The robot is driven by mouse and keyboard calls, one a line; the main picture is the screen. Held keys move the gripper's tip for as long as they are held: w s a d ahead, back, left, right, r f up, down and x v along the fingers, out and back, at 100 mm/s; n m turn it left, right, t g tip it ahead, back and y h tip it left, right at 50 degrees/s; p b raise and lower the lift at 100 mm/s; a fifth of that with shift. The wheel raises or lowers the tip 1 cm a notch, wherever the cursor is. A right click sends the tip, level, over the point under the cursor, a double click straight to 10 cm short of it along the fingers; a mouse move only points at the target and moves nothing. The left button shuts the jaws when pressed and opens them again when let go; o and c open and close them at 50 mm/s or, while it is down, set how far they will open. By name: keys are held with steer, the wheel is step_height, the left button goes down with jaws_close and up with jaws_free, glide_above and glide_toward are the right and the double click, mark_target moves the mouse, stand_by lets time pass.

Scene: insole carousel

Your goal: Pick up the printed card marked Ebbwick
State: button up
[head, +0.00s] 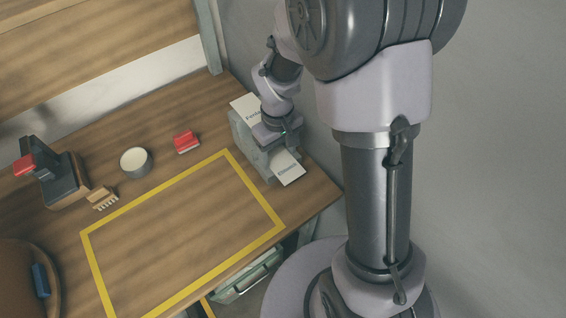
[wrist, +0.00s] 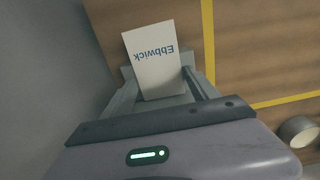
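The white printed card marked Ebbwick (wrist: 153,70) shows in the wrist view, with its blue lettering upside down. Its near end meets a grey ledge. In the head view this card (head: 289,168) appears to stick out at the low front end of the grey card holder (head: 250,147), its print too small to read. My gripper (head: 283,143) is just above the holder, behind the card. In the wrist view my gripper (wrist: 162,84) seems open, with grey bars apart on either side of the card. I see no grip on the card; the fingertips are hard to tell from the holder.
Another white card (head: 247,107) stands at the holder's back. A yellow outline (head: 255,190) marks a bare area of the wooden table. A red item (head: 186,141), a round tin (head: 136,161), a small brush (head: 102,198) and a dark stand (head: 62,178) lie to the left.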

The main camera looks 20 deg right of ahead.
steer(key=c, duration=0.8)
